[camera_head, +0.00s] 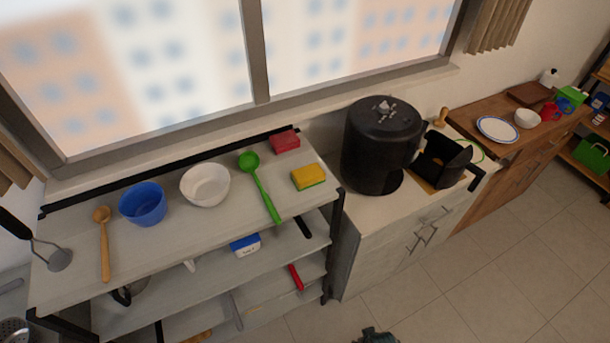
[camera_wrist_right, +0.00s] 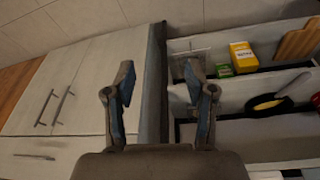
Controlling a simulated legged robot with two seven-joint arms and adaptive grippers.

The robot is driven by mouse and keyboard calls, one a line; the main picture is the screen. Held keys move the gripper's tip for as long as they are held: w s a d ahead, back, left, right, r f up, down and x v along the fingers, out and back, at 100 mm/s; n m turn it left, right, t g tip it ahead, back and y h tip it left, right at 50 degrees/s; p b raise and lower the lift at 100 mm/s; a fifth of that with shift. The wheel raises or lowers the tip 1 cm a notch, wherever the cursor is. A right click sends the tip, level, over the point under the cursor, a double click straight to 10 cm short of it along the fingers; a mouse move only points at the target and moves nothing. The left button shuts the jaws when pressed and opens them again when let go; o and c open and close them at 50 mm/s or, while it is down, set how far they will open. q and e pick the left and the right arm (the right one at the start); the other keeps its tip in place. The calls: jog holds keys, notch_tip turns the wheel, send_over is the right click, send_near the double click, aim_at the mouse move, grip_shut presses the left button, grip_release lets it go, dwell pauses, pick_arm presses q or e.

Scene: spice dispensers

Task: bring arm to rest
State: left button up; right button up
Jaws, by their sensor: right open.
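My right gripper (camera_wrist_right: 160,88) is in the right wrist view, with its two blue-padded fingers spread apart and nothing between them. Behind the fingers are a pale cabinet front (camera_wrist_right: 85,85) on the left and an open shelf unit (camera_wrist_right: 255,97) on the right. The fingers touch nothing that I can see. In the head view, only a small dark piece shows at the bottom edge; I cannot tell its jaws there. My left gripper is not in view.
A shelf top (camera_head: 80,215) holds a blue bowl (camera_head: 143,204), white bowl (camera_head: 205,185), green ladle (camera_head: 259,187) and yellow sponge (camera_head: 308,177). A large black pot (camera_head: 380,145) stands on the adjoining counter. The tiled floor (camera_head: 460,285) in front is clear.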

jog(key=s+d+f+g, duration=0.1)
jog(key=s+f, duration=0.3)
jog(key=f, duration=0.7)
jog(key=s+f, duration=0.4)
jog(key=f, duration=0.7)
jog(key=s+d+f, duration=0.2)
jog(key=s+f, duration=0.7)
jog(key=s, duration=0.4)
jog(key=shift+d+g, duration=0.25)
jog(key=shift+g, duration=0.15)
